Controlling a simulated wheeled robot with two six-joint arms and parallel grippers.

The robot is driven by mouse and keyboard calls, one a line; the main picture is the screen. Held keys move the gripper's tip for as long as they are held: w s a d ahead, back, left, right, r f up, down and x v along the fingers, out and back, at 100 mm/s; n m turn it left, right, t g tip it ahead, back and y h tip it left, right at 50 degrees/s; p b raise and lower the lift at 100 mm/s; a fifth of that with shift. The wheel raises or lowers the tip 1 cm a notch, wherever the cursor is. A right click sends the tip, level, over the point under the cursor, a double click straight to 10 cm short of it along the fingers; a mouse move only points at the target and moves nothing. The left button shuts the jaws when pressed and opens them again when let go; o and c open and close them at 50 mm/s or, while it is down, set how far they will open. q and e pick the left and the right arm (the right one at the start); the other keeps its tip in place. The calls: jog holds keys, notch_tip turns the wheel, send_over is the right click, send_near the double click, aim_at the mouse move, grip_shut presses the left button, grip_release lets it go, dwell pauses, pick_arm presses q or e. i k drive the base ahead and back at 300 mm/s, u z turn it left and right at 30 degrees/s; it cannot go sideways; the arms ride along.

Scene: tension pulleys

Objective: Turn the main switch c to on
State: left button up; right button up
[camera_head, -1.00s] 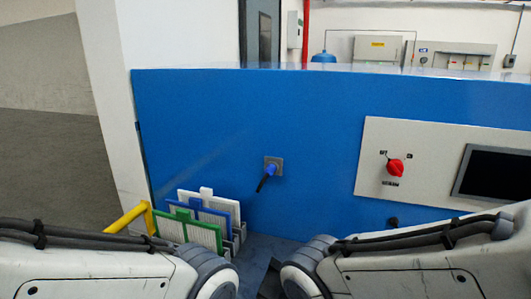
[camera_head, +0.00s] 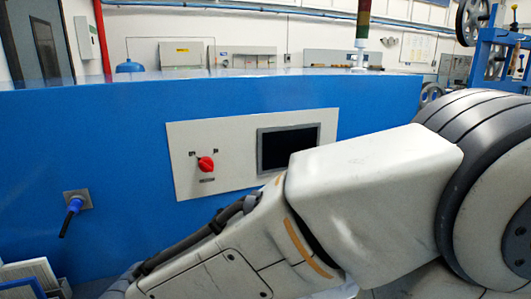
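The main switch (camera_head: 206,164) is a red rotary knob on a pale panel (camera_head: 236,185) set in the blue machine front. Small markings sit above and below the knob, too small to read. In the head view the knob is left of a dark screen (camera_head: 287,147) on the same panel. My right arm crosses the lower right of the view, below and right of the knob, apart from it in the picture. Neither gripper shows.
The blue machine front (camera_head: 120,130) spans the view. Framed white panels (camera_head: 30,278) stand at lower left. A blue frame with wheels (camera_head: 476,40) is at the far right.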

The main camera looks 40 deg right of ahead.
aim_at(206, 164)
jog(key=k, duration=1.25)
jog(key=z, duration=0.2)
jog(key=i, duration=0.7)
jog(key=z, duration=0.4)
